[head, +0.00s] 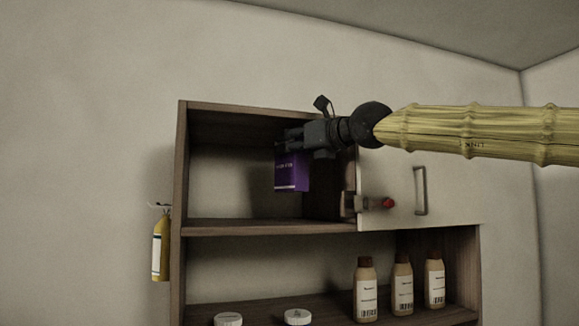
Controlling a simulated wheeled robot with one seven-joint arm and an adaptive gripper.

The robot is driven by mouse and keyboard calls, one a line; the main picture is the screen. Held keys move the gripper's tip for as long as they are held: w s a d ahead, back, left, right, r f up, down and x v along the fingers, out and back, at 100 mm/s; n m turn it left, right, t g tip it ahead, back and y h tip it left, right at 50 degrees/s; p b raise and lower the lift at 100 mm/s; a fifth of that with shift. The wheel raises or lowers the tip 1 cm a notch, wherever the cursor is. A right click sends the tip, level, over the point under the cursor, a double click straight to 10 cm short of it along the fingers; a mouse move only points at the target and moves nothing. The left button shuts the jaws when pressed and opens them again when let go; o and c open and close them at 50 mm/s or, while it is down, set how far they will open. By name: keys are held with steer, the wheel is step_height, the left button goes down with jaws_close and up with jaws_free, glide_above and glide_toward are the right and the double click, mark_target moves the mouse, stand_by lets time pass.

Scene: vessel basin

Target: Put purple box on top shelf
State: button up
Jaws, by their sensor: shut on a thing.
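The purple box (293,173) hangs under my gripper (288,141) inside the upper compartment of the brown shelf unit (181,170). My gripper is shut on the box at its upper part, which the fingers hide. The box is held above the top shelf board (265,228), with a visible gap beneath it. It is right of the compartment's middle.
A white cabinet door (395,183) with a handle (421,190) covers the compartment's right side. A small red-tipped object (388,203) is by its left edge. Several bottles (366,290) and white lids (298,317) are on the lower shelf. A yellow extinguisher (160,246) hangs left. The top shelf's left part is clear.

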mark_target(290, 175)
steer(key=shift+w+a+f+p, duration=0.25)
steer(key=shift+w+f+p, duration=0.1)
steer(key=shift+w+f, duration=0.5)
steer(key=shift+s+f, duration=0.2)
steer(key=shift+f, duration=0.25)
steer(key=shift+w+f, duration=0.1)
steer(key=shift+f, duration=0.5)
step_height(290, 175, down, 2)
steer(key=shift+f+p, duration=0.1)
steer(key=shift+p, duration=0.55)
steer(key=shift+w+a+f+p, duration=0.15)
steer(key=shift+f+p, duration=0.15)
steer(key=shift+f, duration=0.2)
steer(key=shift+f+b, duration=0.2)
steer(key=shift+b, duration=0.1)
